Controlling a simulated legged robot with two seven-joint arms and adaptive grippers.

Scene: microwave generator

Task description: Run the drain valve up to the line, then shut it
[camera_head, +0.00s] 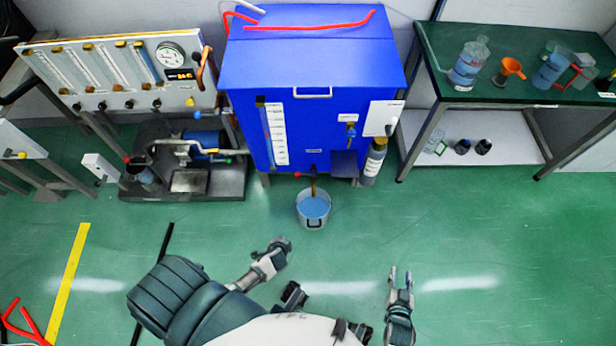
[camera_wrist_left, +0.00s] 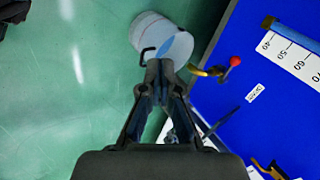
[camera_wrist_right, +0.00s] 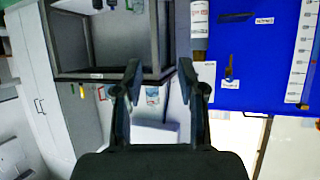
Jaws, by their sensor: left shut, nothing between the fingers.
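The drain valve (camera_head: 313,186) is a brass spout with a red-balled handle (camera_head: 297,174) low on the front of the blue tank (camera_head: 310,40). The valve (camera_wrist_left: 208,71) also shows in the left wrist view with its red ball (camera_wrist_left: 235,61). A bucket (camera_head: 313,221) with blue liquid stands under the spout. My left gripper (camera_head: 284,242) is shut and empty, apart from the bucket and valve. My right gripper (camera_head: 400,270) is open and empty over the floor.
A green-topped table (camera_head: 510,85) with bottles stands right; a pump rig (camera_head: 190,180) and gauge panel (camera_head: 120,75) stand left. The floor in front is mostly clear.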

